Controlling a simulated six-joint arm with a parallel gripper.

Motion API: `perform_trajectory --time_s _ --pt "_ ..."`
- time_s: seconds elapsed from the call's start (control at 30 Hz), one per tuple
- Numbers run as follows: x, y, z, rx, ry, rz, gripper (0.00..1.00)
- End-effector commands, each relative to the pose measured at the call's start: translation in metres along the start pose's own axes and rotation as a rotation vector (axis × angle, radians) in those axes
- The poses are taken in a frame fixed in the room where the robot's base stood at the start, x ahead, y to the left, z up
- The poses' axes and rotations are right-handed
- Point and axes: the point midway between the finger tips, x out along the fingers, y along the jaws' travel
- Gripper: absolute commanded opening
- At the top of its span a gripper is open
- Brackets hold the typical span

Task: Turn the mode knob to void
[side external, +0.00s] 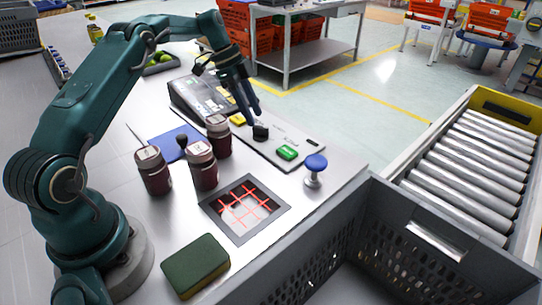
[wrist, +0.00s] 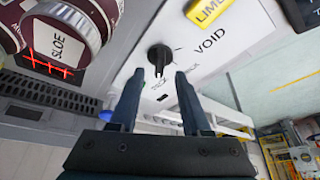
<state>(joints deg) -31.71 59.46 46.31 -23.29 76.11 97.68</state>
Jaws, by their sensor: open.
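The black mode knob (side external: 260,131) sits on the pale control panel (side external: 273,143). In the wrist view the knob (wrist: 159,54) lies just beyond the fingertips, with its narrow grip pointing down in the picture. The word VOID is printed to the right of the knob in that view, with a short mark between them. Smaller lettering below the knob is hard to read. My gripper (side external: 248,110) is open above the panel, close to the knob. In the wrist view my gripper (wrist: 159,75) has one finger on each side of the knob's line, apart from it and empty.
A yellow LIME button (wrist: 208,12) and a green button (side external: 287,153) flank the knob. A blue-topped post (side external: 315,163) stands at the panel's right end. Several dark jars (side external: 202,164) stand left. A grey crate (side external: 360,230) and a roller conveyor (side external: 467,165) lie right.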

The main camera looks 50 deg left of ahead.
Motion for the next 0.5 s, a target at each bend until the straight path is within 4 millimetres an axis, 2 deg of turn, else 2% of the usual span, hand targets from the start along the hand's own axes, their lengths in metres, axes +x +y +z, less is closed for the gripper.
perform_trajectory --time_s 0.23,0.5 --pt "0.031 0.001 -0.001 0.001 -0.001 0.003 0.47" --pt "0.039 0.001 -0.001 0.001 -0.002 0.0 0.47"
